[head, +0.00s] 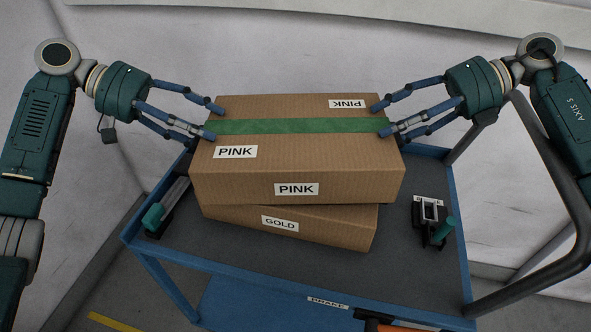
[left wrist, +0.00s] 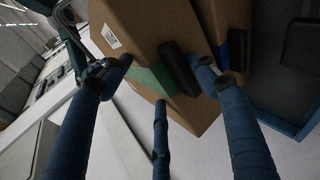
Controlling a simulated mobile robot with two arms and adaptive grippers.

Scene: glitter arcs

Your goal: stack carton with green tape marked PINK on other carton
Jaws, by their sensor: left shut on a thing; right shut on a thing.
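The carton with green tape marked PINK (head: 296,165) sits over the other carton, marked GOLD (head: 320,232), in the head view. The two are turned slightly against each other. I cannot tell whether the upper one rests fully on the lower. My left gripper (head: 211,121) is shut on the PINK carton's left side, at the tape's end. My right gripper (head: 382,120) is shut on its right side. In the left wrist view, the fingers of my left gripper (left wrist: 165,70) lie against the carton's cardboard (left wrist: 150,25) and green tape (left wrist: 152,80).
Both cartons are on a blue cart with a dark top (head: 400,262). A green-handled tool (head: 433,222) lies on the right of the top, and another green-ended thing (head: 160,212) at the left. A dark rail (head: 545,268) curves along the right. A pale wall stands behind.

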